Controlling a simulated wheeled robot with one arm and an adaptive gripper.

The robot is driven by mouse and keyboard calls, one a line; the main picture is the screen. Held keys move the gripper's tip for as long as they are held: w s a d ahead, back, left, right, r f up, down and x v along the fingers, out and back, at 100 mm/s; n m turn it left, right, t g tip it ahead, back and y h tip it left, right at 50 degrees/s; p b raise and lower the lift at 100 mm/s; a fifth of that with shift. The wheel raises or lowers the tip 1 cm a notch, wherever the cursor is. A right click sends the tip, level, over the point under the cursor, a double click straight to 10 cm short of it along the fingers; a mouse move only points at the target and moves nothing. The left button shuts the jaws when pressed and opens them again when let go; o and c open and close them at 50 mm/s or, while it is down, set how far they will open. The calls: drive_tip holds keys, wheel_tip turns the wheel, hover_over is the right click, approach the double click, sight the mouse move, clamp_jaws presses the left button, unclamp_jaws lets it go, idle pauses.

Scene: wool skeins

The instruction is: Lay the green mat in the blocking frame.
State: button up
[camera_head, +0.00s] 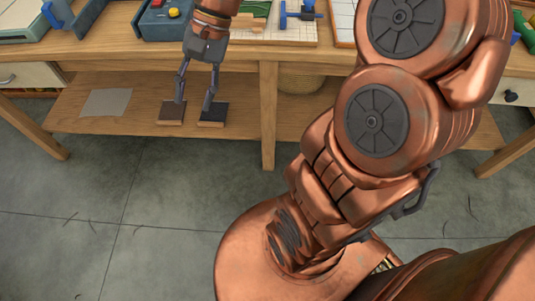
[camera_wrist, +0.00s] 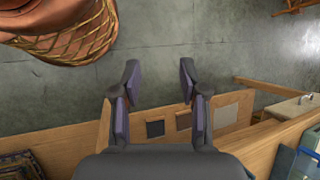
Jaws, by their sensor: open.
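A green patch (camera_head: 258,11), which looks like part of the green mat, shows at the top edge of the head view. In the wrist view my gripper (camera_wrist: 159,80) is also empty, above the floor and lower shelf. Neither mat nor frame is clear there.
The wooden table (camera_head: 120,50) has a lower shelf (camera_head: 140,90) with a grey square (camera_head: 106,102) and dark squares (camera_head: 212,115). A blue box (camera_head: 165,22) and a blue clamp-like tool (camera_head: 298,17) stand on top. The floor in front is mostly clear.

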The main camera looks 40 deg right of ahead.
drive_tip(key=s+d+f+n+h, duration=0.1)
drive_tip(key=s+f+n+h, duration=0.2)
drive_tip(key=s, duration=0.6)
drive_tip(key=s+d+f+n+g+h, duration=0.1)
drive_tip(key=s+d+f+n+h, duration=0.1)
drive_tip(key=s, duration=0.7)
wheel_tip(320, 180, down, 4)
drive_tip(key=n+h, duration=0.1)
drive_tip(key=n, duration=0.1)
drive_tip(key=shift+d+n+g, duration=0.25)
drive_tip(key=shift+n+g, duration=0.05)
drive_tip(key=shift+n, duration=0.1)
drive_tip(key=shift+r, duration=0.1)
